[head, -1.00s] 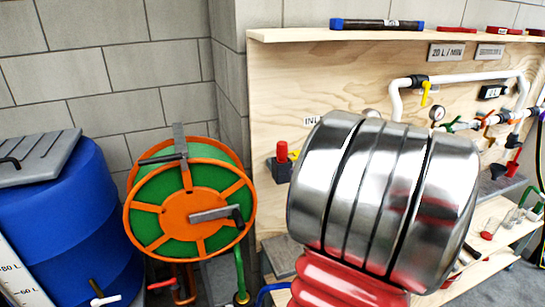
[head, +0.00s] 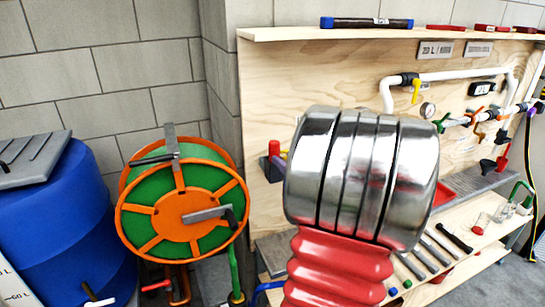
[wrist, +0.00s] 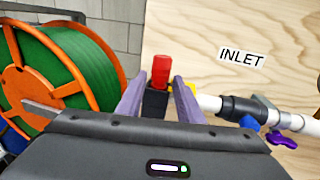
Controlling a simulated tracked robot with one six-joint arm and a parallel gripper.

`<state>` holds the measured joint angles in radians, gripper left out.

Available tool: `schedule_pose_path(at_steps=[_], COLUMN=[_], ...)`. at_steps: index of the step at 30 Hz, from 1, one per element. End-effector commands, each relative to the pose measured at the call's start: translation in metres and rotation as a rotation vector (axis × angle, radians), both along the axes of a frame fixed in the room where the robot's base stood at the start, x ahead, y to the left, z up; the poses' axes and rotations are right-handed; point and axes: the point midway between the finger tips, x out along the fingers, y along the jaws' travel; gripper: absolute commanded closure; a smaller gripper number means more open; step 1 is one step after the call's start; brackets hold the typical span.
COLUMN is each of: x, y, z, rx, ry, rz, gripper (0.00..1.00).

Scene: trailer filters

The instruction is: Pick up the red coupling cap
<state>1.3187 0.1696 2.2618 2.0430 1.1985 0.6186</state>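The red coupling cap (wrist: 160,68) sits upright on a black block beside the plywood board in the wrist view. In the head view the red cap (head: 274,148) shows just left of my metal arm link, which partly hides the area around it. My gripper (wrist: 161,77) is open in the wrist view, with one purple-grey finger on each side of the cap and its block. A gap shows between the fingers and the cap; whether either finger touches the block cannot be told.
An orange and green hose reel (wrist: 75,60) stands close on the left. A white pipe with a black fitting (wrist: 238,108) runs to the right, under an INLET label (wrist: 242,58). A blue barrel (head: 65,225) is at far left. Tools lie on the lower shelf (head: 470,258).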

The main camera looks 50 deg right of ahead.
Motion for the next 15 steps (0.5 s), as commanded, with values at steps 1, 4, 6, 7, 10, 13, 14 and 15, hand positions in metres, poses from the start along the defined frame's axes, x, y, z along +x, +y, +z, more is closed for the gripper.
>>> schedule_pose_path(at_steps=[1,4,6,7,10,13,14,15], x=[0.007,0.016,0.019,0.020,0.020,0.020,0.020,0.020], y=[-0.002,-0.005,-0.006,-0.006,-0.006,-0.006,-0.006,-0.006], z=[0.000,0.000,0.000,0.000,0.000,0.000,0.000,0.000], rx=[0.000,0.001,0.001,0.001,0.001,0.001,0.001,0.001], ry=[0.001,0.000,0.000,0.000,0.000,0.000,0.000,0.000], rz=[0.003,0.002,0.002,0.002,0.001,0.001,0.001,0.001], gripper=[0.67,0.67,0.67,0.67,0.67,0.67,0.67,0.67])
